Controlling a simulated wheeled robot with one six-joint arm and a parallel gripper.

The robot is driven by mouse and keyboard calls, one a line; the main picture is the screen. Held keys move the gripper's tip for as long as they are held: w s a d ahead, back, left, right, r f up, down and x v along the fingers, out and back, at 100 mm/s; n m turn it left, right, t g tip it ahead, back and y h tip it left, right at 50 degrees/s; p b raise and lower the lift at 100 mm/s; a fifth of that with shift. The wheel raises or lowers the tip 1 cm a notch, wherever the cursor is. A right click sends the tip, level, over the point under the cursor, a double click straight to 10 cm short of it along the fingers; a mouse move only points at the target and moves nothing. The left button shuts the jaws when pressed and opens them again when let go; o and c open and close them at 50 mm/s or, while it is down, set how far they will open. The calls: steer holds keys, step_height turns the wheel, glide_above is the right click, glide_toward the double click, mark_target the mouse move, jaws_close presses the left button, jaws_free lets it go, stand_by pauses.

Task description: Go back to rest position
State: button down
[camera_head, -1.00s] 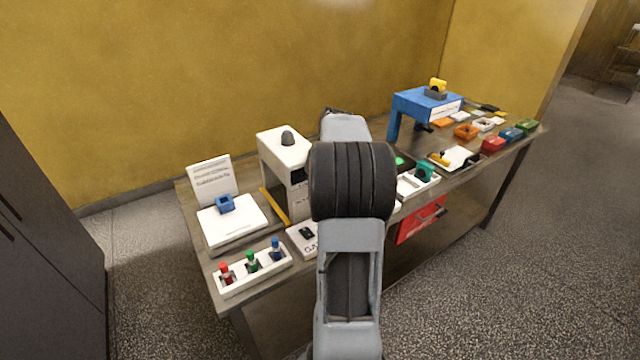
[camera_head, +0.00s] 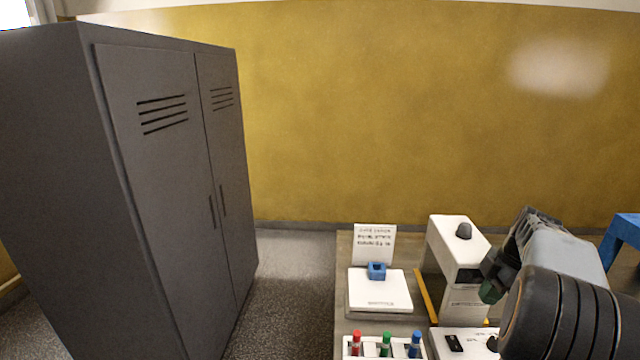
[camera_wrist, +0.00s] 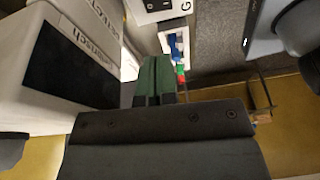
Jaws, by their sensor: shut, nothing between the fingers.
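My gripper (camera_head: 490,291) is at the right of the head view, beside the white box-shaped machine (camera_head: 447,244) with a dark knob on top. Its green fingers also show in the wrist view (camera_wrist: 156,72), closed together with nothing between them. My arm reaches in from the lower right of the head view and hides part of the table. In the wrist view the machine's lettered side and dark panel (camera_wrist: 72,68) are close to the left of the fingers.
A table (camera_head: 345,300) holds a white scale (camera_head: 362,297) with a blue block (camera_head: 377,270), a sign (camera_head: 375,243), and a rack with red, green and blue vials (camera_head: 385,345). A blue stand (camera_head: 625,235) is at right. A grey locker (camera_head: 165,190) fills the left; open floor lies between.

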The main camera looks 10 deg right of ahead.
steer(key=a+r+m+h, duration=0.2)
steer(key=a+m, duration=0.4)
steer(key=a, duration=0.8)
steer(key=s+a+f+m+t, duration=0.1)
steer(key=s+a+m+t, duration=0.1)
steer(key=s+a+m, duration=0.2)
steer(key=s+a+f+m+t+h, duration=0.1)
steer(key=s+a+m, duration=0.3)
steer(key=a, duration=0.5)
steer(key=shift+s+f+m+t, duration=0.4)
steer(key=shift+f, duration=0.25)
steer(key=shift+a, duration=0.1)
